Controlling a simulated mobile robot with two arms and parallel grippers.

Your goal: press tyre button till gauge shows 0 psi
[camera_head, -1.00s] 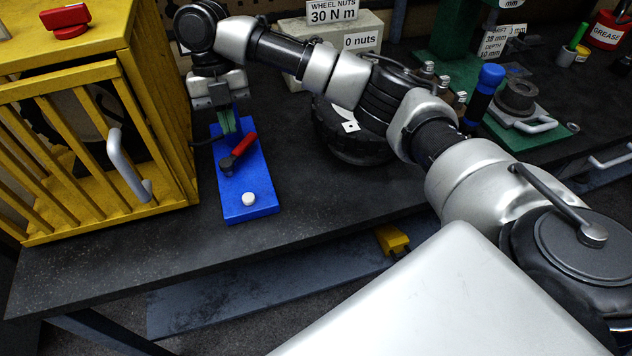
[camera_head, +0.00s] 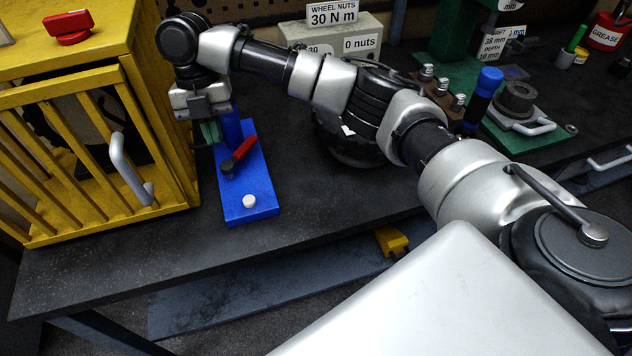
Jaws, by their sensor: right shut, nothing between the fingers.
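My right gripper (camera_head: 209,138) is shut and empty. It hangs fingers-down just left of a blue post (camera_head: 232,127) at the far end of a blue base plate (camera_head: 249,180). I cannot tell whether it touches the post. The plate has a red lever (camera_head: 244,147) with a dark knob beside it and a white round button (camera_head: 249,202) at its near end. The button is clear of the gripper. A dark tyre (camera_head: 362,155) lies behind my right arm, partly hidden. No psi gauge reading can be read. My left gripper is not in view.
A yellow barred cage (camera_head: 165,120) with a grey handle stands close left of the gripper, with a red switch (camera_head: 67,27) on top. A grey box with a "0 nuts" label (camera_head: 361,43) is behind. The dark bench front (camera_head: 130,262) is clear.

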